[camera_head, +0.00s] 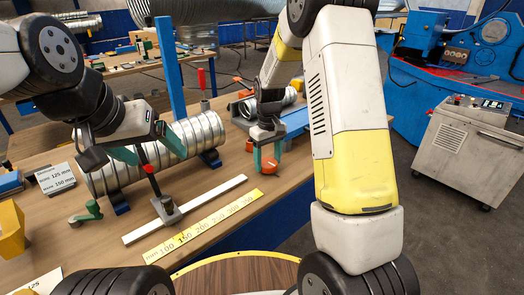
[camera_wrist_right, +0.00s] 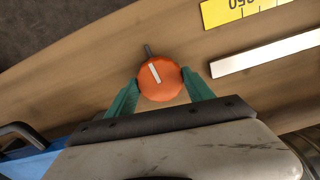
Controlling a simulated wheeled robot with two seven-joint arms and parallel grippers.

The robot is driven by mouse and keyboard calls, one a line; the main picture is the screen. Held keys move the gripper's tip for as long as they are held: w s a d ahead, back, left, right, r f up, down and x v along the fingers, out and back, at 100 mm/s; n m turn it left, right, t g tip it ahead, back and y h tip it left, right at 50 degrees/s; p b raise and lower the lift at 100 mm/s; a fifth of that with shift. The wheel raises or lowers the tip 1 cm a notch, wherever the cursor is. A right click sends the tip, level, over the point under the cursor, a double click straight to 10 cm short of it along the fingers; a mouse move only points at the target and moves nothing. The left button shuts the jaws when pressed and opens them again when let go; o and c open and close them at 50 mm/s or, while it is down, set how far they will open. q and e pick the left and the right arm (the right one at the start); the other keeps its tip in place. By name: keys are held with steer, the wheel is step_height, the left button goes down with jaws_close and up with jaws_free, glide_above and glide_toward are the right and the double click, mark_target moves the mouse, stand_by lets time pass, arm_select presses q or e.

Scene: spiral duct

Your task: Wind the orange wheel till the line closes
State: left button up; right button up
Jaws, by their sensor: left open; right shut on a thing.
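The orange wheel (camera_wrist_right: 160,90) is a round knob with a white stripe on its face. In the right wrist view it sits between the two teal fingers of my right gripper (camera_wrist_right: 160,88), which is shut on it. In the head view the wheel (camera_head: 268,171) is low at the table's front edge, partly hidden by the fingers. My left gripper (camera_head: 163,160) is open, with its teal fingers apart over the ribbed spiral duct (camera_head: 203,134). A red-topped black lever (camera_head: 152,178) stands close to its fingers; I cannot tell whether they touch.
A yellow scale strip (camera_head: 205,226) and a pale metal bar (camera_head: 190,208) lie on the wooden table. A small green-handled clamp (camera_head: 88,212) and a printed sign (camera_head: 55,178) are at the left. A blue post (camera_head: 170,70) rises behind the duct.

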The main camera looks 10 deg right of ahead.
mark_target(267, 162)
steer(key=m, duration=0.6)
steer(key=shift+m, duration=0.3)
steer(key=m, duration=0.6)
steer(key=shift+w, duration=0.1)
stand_by(0.3)
steer(key=o, duration=1.4)
steer(key=shift+c, duration=0.2)
steer(key=shift+r, duration=0.1)
step_height(267, 162, up, 8)
steer(key=shift+f, duration=0.15)
